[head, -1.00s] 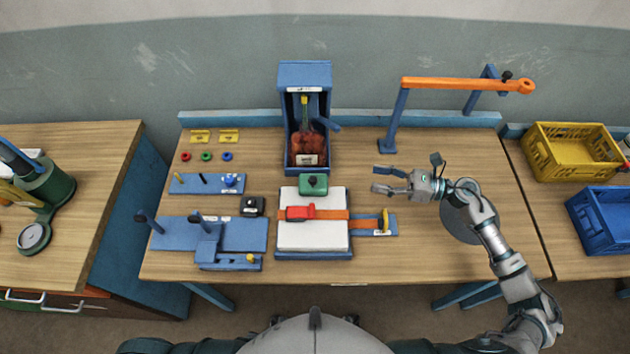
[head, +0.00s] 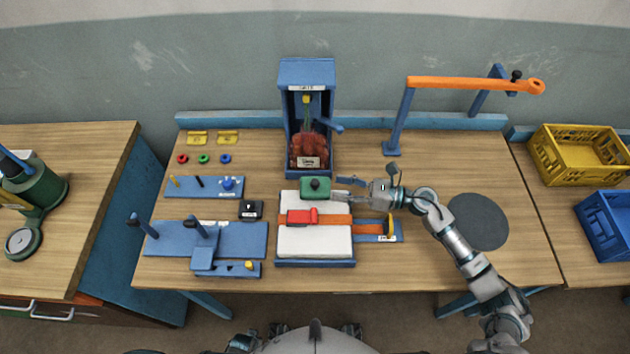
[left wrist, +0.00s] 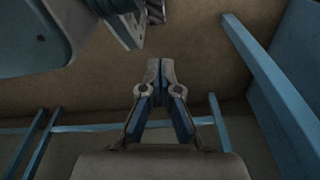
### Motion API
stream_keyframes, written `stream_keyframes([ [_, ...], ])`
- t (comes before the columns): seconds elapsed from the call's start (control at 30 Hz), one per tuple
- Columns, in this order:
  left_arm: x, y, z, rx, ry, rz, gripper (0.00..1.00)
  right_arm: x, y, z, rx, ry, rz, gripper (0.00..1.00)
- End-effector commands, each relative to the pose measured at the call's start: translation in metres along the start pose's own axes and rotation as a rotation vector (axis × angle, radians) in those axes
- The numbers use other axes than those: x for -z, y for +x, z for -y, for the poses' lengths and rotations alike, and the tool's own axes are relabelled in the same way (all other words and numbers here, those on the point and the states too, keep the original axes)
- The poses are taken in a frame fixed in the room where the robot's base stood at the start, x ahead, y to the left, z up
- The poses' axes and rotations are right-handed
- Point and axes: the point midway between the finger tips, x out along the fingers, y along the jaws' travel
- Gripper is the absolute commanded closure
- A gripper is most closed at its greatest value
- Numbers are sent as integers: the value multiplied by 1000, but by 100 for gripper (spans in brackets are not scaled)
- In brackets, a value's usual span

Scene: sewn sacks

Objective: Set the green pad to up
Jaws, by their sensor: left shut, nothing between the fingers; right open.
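The green pad (head: 315,188) is a block with a dark round knob on top. It lies at the far edge of the white slab (head: 315,243) on a blue base, just in front of the blue cabinet. My right gripper (head: 345,188) is open just right of the green pad, its fingers pointing left towards it. Whether a finger touches the pad I cannot tell. My left gripper shows in the left wrist view (left wrist: 160,72), shut and empty, low near the floor and table legs.
A red clamp (head: 302,217) on an orange strap crosses the slab. The blue cabinet (head: 306,75) holds a reddish sack (head: 308,148). An orange bar (head: 465,83) on blue posts stands at the back right. A grey disc (head: 478,222) lies on clear tabletop at right.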

Motion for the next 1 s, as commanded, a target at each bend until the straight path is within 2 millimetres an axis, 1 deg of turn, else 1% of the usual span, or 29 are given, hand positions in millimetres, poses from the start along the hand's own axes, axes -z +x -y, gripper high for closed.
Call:
stream_keyframes([
  [0.03,-4,1,-1,0,1,4,100,-3,12,-1,-2,0,4,46],
  [0.1,-11,5,-1,1,2,7,100,-3,27,0,-2,0,5,46],
  [0.2,-19,9,-2,1,3,11,100,-2,45,0,-2,0,4,46],
  [0.33,-26,13,-3,1,4,14,100,-1,63,1,0,0,4,46],
  [0.5,-31,16,-2,1,5,15,100,0,74,1,1,1,2,46],
  [0.77,-31,17,-2,1,5,17,100,0,75,1,1,1,2,46],
  [0.87,-31,17,-2,1,6,17,100,0,75,1,1,1,2,68],
  [0.9,-31,17,-2,1,6,17,100,0,75,1,1,1,2,78],
  [1.0,-32,17,-2,1,6,17,100,0,75,1,1,1,2,100],
])
